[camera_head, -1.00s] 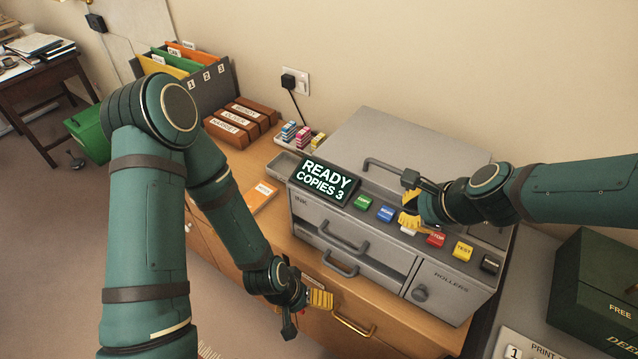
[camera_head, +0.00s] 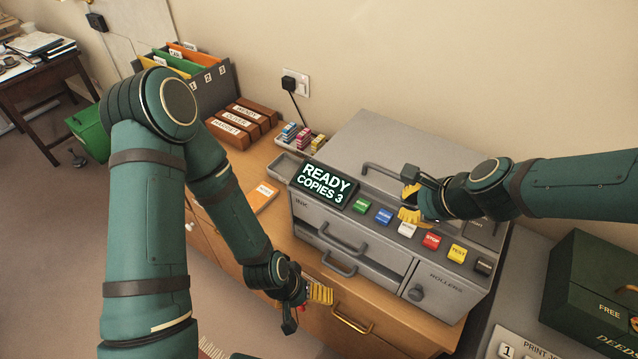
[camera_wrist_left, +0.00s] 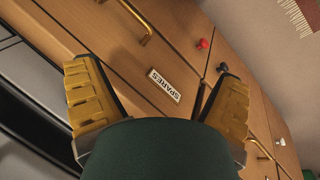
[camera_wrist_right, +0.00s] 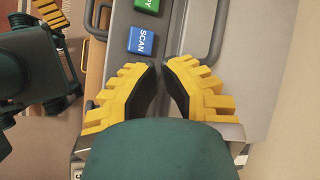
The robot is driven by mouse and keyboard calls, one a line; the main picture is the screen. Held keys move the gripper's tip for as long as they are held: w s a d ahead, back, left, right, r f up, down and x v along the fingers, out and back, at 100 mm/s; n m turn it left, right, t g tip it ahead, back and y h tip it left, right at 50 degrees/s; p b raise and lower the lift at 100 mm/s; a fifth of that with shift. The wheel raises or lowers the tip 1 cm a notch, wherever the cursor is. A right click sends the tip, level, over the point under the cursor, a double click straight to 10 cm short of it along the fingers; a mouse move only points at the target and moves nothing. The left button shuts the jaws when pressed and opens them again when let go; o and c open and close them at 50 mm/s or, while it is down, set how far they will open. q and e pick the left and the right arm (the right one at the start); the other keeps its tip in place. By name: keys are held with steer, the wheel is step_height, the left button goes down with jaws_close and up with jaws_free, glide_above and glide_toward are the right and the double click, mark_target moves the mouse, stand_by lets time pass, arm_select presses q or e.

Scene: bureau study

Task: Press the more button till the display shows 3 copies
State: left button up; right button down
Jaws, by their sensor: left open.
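The copier's display (camera_head: 326,184) reads READY COPIES 3. A row of buttons runs right of it: green (camera_head: 362,205), blue (camera_head: 384,216), white (camera_head: 407,230), red (camera_head: 432,241), yellow (camera_head: 458,253) and dark (camera_head: 484,267). The white button's label is too small to read. My right gripper (camera_head: 408,203) hovers just behind the white button, apart from it. In the right wrist view its fingertips (camera_wrist_right: 158,66) have a narrow empty gap, near the blue button (camera_wrist_right: 142,41). My left gripper (camera_head: 316,297) is open and empty before the drawers.
The grey copier (camera_head: 390,150) has a handle on its lid and stands on a wooden cabinet (camera_head: 270,162). Brown boxes (camera_head: 240,122) and a file rack (camera_head: 205,88) stand at the left. A green box (camera_head: 598,285) is at the right.

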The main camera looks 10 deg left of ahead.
step_height(320, 180, up, 2)
steer(key=shift+r+p, duration=0.1)
steer(key=shift+p, duration=0.65)
step_height(320, 180, up, 3)
steer(key=p, duration=0.3)
steer(key=shift+s, duration=0.1)
